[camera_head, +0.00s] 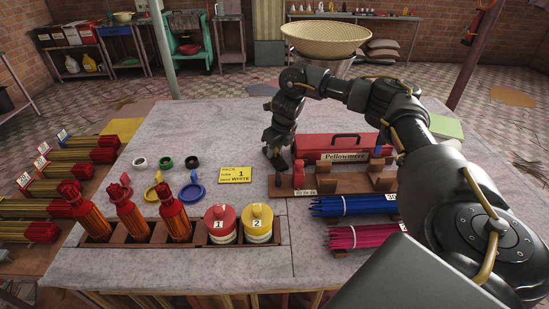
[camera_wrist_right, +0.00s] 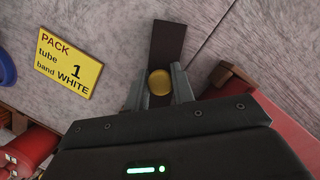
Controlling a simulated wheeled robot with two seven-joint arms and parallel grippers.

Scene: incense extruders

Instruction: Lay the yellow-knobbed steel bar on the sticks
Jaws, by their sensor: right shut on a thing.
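My right gripper (camera_head: 277,164) is low over the middle of the table, left of the red box. In the right wrist view its two fingers (camera_wrist_right: 160,88) are closed on the round yellow knob of a dark, flat bar (camera_wrist_right: 168,40). The bar reaches out beyond the fingers over the grey tabletop; whether it touches anything beneath is not clear. In the head view the gripper mostly hides the bar. A bundle of blue sticks (camera_head: 352,206) and a bundle of pink sticks (camera_head: 362,236) lie at the right. My left gripper is not in view.
A wooden holder (camera_head: 328,188) and a red toolbox (camera_head: 325,148) stand beside the gripper. A yellow card (camera_head: 235,174) lies left of it. Red tubes (camera_head: 128,218) and red and yellow lidded jars (camera_head: 220,223) stand in a front rack. The back left tabletop is clear.

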